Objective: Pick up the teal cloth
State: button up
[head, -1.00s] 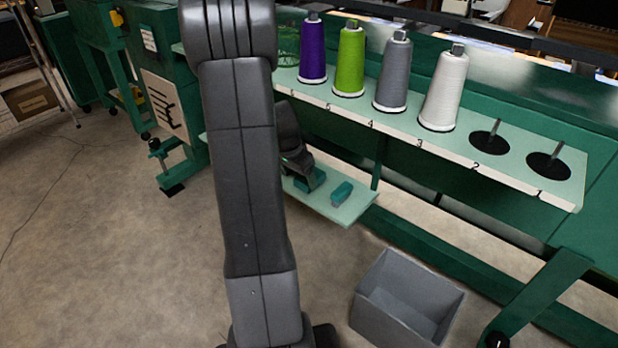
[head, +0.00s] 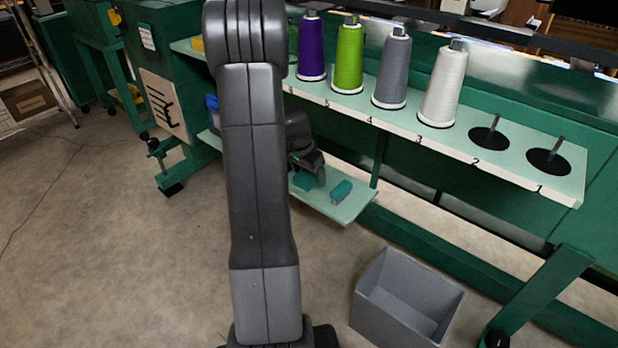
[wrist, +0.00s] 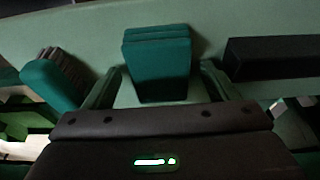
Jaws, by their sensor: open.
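The teal cloth (wrist: 157,62) is a folded, layered block on the pale green lower shelf. In the wrist view it sits upper middle, between my gripper's two fingers, with a finger apart on each side. My gripper (wrist: 160,82) is open and holds nothing. In the head view my gripper (head: 310,168) is low over the shelf, with the cloth (head: 304,181) showing just below it, partly hidden.
A teal brush with brown bristles (wrist: 50,85) lies beside the cloth; it also shows in the head view (head: 341,192). A black block (wrist: 275,58) is on the other side. Thread cones (head: 349,60) stand on the shelf above. A grey bin (head: 408,300) is on the floor.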

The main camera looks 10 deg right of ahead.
jog(key=shift+f+b, duration=0.25)
jog(key=shift+b, duration=0.1)
dwell(0.3)
jog(key=c, duration=1.1)
